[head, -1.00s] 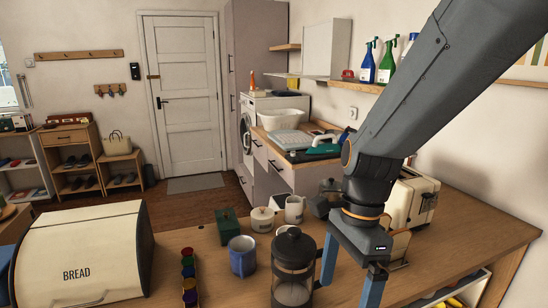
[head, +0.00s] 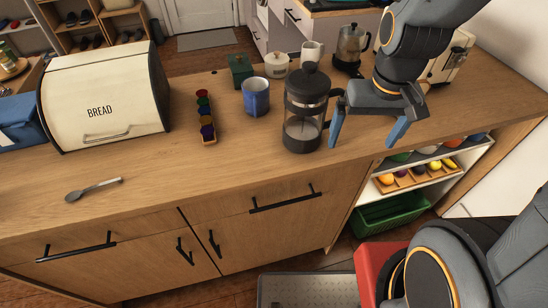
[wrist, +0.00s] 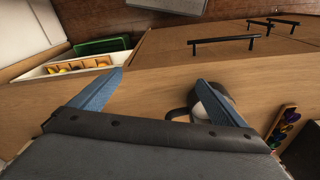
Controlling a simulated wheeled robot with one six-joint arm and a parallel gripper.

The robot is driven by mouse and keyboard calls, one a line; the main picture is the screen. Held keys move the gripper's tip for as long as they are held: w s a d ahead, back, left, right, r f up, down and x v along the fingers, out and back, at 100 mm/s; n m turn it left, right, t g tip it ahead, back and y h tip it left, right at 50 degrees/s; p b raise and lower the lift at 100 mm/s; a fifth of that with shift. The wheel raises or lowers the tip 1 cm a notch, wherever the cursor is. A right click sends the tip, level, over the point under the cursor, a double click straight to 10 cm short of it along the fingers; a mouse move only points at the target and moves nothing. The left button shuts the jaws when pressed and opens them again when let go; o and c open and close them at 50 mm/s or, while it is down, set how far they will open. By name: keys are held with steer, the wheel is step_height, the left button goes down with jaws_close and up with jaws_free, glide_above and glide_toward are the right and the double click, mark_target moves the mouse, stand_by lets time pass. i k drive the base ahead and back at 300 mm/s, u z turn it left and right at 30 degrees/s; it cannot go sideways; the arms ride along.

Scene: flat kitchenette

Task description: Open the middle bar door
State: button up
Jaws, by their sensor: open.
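The wooden bar cabinet has two doors side by side under its drawers, a left door (head: 120,275) and a right door (head: 265,245). Each has a short black handle near their shared seam, the left one (head: 184,251) and the right one (head: 214,243). Both doors look shut; I cannot tell which counts as the middle one. My gripper (head: 367,128) is open and empty, pointing down above the counter, right of the french press and well away from the door handles. In the wrist view, my gripper (wrist: 160,80) shows two blue fingers spread apart, with black bar handles (wrist: 222,41) beyond.
The french press (head: 305,112) stands close beside my gripper. A blue mug (head: 256,97), capsule rack (head: 206,118), bread box (head: 100,100) and spoon (head: 93,189) are on the counter. An open shelf with a fruit tray and green crate (head: 390,213) is at the cabinet's right.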

mark_target(237, 243)
steer(key=k, duration=0.5)
steer(key=u, duration=1.25)
steer(key=i, duration=0.45)
steer(key=z, duration=0.75)
steer(key=k, duration=0.75)
steer(key=u, duration=0.1)
